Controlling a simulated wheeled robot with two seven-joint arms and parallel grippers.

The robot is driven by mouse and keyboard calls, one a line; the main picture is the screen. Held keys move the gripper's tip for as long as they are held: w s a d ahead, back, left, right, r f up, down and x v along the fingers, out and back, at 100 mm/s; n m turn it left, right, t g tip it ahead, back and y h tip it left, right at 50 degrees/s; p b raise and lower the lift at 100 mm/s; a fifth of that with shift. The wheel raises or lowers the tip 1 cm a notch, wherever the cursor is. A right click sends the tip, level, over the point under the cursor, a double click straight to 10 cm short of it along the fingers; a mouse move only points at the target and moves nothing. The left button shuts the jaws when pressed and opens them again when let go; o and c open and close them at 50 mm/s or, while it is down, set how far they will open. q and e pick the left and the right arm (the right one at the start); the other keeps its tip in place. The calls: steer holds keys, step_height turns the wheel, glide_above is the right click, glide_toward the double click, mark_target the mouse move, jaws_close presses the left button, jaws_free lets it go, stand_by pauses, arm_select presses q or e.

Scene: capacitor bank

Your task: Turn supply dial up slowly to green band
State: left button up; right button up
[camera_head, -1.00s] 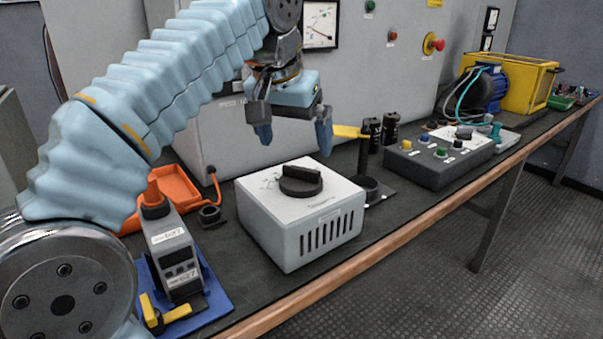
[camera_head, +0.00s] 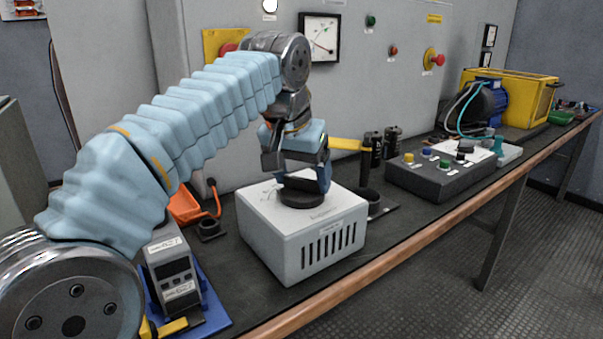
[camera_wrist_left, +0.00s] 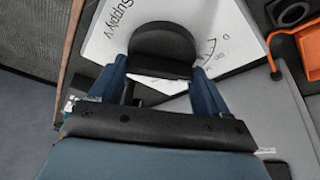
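The supply box (camera_head: 268,228), light grey with a slotted front, stands on the bench. Its black dial (camera_head: 301,201) is on top, partly hidden by my left gripper (camera_head: 301,181) in the head view. The left wrist view shows the dial's knob (camera_wrist_left: 163,44), the "Supply V" lettering and part of a printed scale (camera_wrist_left: 213,50). The left gripper (camera_wrist_left: 160,74) is open, with its blue fingers on either side of the knob. I cannot tell whether they touch it. A white panel meter (camera_head: 320,37) with a needle is on the cabinet; I cannot make out a green band. My right gripper is out of view.
A handheld meter (camera_head: 171,267) stands on a blue mat left of the box. An orange tray (camera_head: 186,207) is behind it. A post with a yellow arm (camera_head: 346,144) stands behind the box on the right. A dark button box (camera_head: 440,175) is farther right.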

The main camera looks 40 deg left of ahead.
arm_select(q)
steer(key=shift+c, duration=1.1)
steer(key=shift+m, duration=0.4)
steer(key=shift+r+m+h+p, duration=0.1)
steer(key=shift+m+h+p, duration=0.5)
steer(key=shift+m, duration=0.6)
steer(key=shift+a+m+h+p, duration=0.1)
steer(key=shift+m+h+p, duration=0.3)
steer(key=shift+m, duration=0.8)
